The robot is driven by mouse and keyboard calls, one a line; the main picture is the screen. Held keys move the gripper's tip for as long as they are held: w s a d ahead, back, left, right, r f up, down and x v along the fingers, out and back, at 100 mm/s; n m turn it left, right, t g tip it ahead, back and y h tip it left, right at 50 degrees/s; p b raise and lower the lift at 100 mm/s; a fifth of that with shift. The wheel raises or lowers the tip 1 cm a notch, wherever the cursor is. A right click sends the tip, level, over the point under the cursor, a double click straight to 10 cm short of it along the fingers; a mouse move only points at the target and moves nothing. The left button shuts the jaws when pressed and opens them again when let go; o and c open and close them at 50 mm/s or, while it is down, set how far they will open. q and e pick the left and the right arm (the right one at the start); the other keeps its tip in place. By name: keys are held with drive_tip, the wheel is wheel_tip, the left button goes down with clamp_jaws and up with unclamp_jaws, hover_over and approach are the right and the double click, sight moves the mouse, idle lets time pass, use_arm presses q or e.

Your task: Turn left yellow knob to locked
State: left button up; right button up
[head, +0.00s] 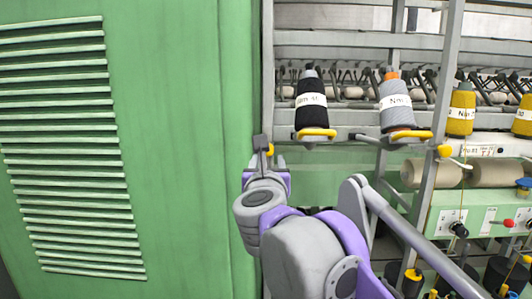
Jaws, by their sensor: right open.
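The left yellow knob (270,150) shows as a small yellow spot on the grey frame beside the green cabinet. My right gripper (261,144) is at this knob, seen from behind, with a dark finger overlapping the knob's left side. The gripper is open. Its own body hides part of the knob, and I cannot tell whether they touch. A second yellow knob (445,151) sits on the grey upright further right. My left gripper is not in view.
A large green cabinet (180,120) with slats fills the left, close beside my right gripper. A dark yarn cone (312,115) and a grey one (396,118) stand above and to the right. A green control panel (480,217) is at the lower right.

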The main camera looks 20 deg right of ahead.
sight(267, 154)
drive_tip(key=x, duration=0.6)
drive_tip(key=shift+a+f+p, duration=0.1)
drive_tip(key=shift+p, duration=0.2)
clamp_jaws()
